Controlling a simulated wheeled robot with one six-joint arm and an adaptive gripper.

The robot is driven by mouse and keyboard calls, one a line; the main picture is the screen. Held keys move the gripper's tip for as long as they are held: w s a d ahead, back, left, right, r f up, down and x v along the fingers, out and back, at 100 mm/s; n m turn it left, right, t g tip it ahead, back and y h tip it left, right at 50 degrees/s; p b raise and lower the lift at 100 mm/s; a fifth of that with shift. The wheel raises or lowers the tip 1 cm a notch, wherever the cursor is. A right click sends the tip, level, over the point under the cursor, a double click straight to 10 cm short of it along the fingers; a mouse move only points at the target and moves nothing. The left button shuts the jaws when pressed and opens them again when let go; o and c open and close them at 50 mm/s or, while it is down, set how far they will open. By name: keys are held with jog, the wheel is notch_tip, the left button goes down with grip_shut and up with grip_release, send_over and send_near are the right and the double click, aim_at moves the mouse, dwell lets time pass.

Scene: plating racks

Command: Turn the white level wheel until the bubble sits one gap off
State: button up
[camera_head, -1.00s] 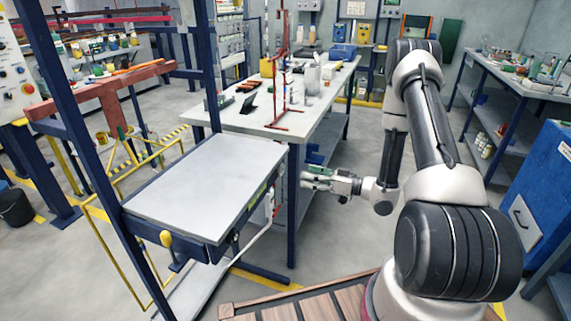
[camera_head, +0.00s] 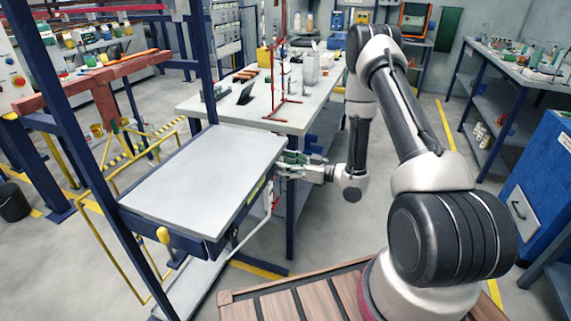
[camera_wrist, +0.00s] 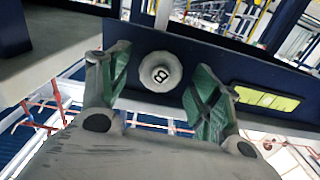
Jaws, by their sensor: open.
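The white level wheel (camera_wrist: 160,73), a round knob with a dark mark on its face, sits on the dark blue side rail of the grey-topped table. My gripper (camera_wrist: 158,82) is open in the wrist view, with one green-padded finger on each side of the wheel. I cannot tell whether the fingers touch it. The yellow-green level vial (camera_wrist: 266,99) is on the same rail, right of the wheel. Its bubble and marks are too small to read. In the head view my gripper (camera_head: 284,164) is at the table's right edge and the wheel is hidden.
The grey tabletop (camera_head: 205,175) is bare. A blue upright post (camera_head: 85,150) stands at its left. Behind is a white workbench (camera_head: 235,110) with a red stand and small items. A blue cabinet (camera_head: 540,190) is at the far right. Open floor lies between.

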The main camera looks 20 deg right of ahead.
jog(key=c, duration=1)
jog(key=shift+m, duration=0.8)
jog(key=shift+c, duration=0.2)
jog(key=o, duration=1)
jog(key=shift+o, duration=0.2)
jog(key=v, duration=1.2)
